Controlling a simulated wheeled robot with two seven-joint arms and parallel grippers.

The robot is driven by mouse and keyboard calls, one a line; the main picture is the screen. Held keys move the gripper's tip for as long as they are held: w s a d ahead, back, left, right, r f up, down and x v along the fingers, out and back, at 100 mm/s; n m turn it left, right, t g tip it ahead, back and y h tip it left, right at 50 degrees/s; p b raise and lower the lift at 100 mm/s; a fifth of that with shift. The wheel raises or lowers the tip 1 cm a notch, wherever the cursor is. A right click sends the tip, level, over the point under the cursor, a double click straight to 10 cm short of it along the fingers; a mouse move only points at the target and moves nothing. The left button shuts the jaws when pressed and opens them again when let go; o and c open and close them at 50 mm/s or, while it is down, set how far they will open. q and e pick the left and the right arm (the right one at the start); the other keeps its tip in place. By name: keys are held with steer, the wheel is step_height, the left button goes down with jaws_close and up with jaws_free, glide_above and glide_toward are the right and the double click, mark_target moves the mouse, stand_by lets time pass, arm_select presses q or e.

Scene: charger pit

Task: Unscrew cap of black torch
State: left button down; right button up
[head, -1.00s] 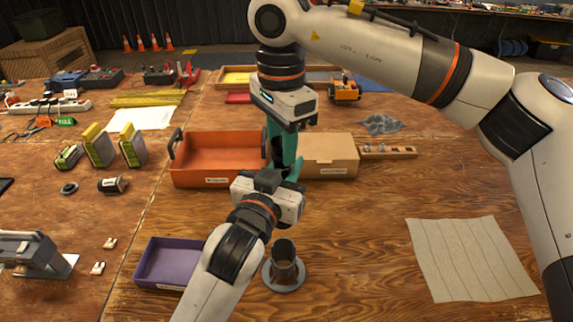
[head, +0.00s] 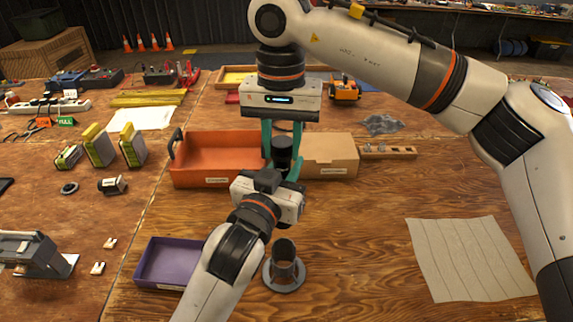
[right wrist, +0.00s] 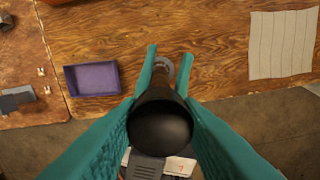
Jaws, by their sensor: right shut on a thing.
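The black torch (head: 282,150) stands roughly upright between the two teal fingers of my right gripper (head: 283,168). In the right wrist view its round dark end (right wrist: 162,125) faces the camera, and my right gripper (right wrist: 168,100) is shut on it from both sides. My left gripper's white body (head: 268,198) is just below and in front of the torch. Its fingers are hidden, so its grip on the torch's lower part cannot be told. I cannot make out the seam between cap and body.
A grey round holder (head: 284,274) stands on the wooden table below. A purple tray (head: 147,275) is at the left, an orange bin (head: 205,181) and a cardboard box (head: 335,168) are behind. A ribbed beige mat (head: 467,262) lies right, with bare wood between.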

steer(key=shift+n, duration=0.8)
steer(key=n, duration=0.5)
steer(key=shift+f+n, duration=0.1)
steer(key=shift+n, duration=0.3)
steer(key=o, duration=0.9)
steer(key=m, duration=0.5)
steer(key=shift+m, duration=0.4)
